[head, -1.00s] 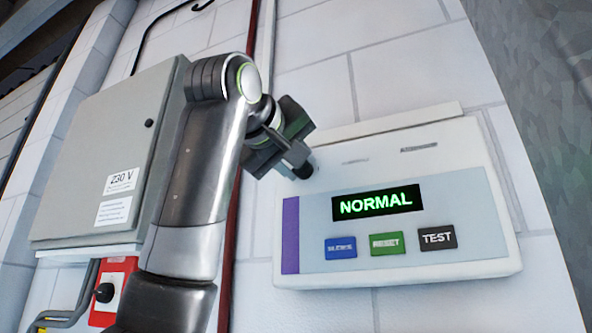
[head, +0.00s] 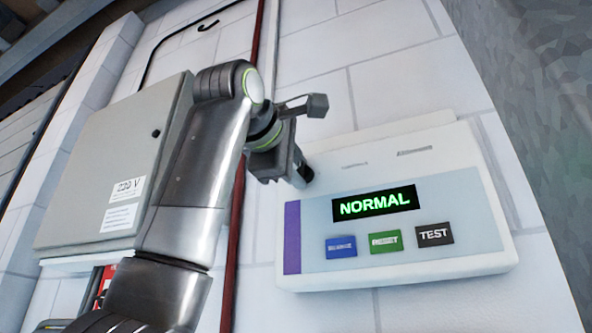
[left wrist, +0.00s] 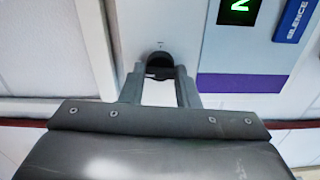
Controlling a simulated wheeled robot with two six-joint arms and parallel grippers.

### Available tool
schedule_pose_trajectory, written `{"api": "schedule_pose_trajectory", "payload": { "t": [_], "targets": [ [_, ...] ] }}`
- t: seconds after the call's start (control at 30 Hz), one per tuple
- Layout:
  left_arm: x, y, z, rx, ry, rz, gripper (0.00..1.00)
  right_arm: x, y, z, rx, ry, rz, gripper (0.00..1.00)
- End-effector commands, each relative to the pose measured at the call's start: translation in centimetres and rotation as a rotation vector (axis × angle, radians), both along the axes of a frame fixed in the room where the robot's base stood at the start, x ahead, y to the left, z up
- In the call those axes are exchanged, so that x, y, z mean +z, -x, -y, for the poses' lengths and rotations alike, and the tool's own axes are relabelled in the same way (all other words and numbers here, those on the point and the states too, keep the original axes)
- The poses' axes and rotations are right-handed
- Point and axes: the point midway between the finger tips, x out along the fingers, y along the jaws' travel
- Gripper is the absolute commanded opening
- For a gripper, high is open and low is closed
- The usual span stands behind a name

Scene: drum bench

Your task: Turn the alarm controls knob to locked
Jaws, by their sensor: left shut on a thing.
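The alarm panel (head: 470,262) is a white box on the wall with a lit green NORMAL display (head: 374,204). Its dark alarm controls knob (head: 305,172) is on the left part of the panel face, mostly hidden by my left gripper (head: 296,172). In the left wrist view the black knob (left wrist: 160,62) sits between the fingertips of my left gripper (left wrist: 159,76), which is shut on it. Small markings above the knob are too small to read. My right gripper is not in view.
Blue, green and black buttons (head: 434,235) sit below the display. A grey 230 V cabinet (head: 105,175) is on the wall to the left, behind my left arm. A dark red pipe (head: 233,250) runs down the wall between cabinet and panel.

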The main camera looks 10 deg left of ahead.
Motion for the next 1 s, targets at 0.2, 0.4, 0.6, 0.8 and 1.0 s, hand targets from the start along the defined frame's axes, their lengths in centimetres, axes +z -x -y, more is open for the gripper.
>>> {"api": "schedule_pose_trajectory", "payload": {
  "t": [0.2,0.4,0.6,0.8,1.0],
  "targets": [
    [-0.09,0.01,-0.02,0.000,0.080,-0.016,0.06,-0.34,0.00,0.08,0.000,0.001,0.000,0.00],
    [-0.08,-0.01,-0.01,0.000,0.111,-0.023,0.06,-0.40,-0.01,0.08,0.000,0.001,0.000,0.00],
    [-0.07,-0.01,-0.02,0.000,0.116,-0.024,0.06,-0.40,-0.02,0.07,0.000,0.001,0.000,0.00],
    [-0.07,-0.01,-0.02,0.000,0.115,-0.023,0.06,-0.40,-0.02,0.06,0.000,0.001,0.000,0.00],
    [-0.07,-0.01,-0.01,0.000,0.114,-0.023,0.49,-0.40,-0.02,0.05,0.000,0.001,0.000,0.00]
  ]
}}
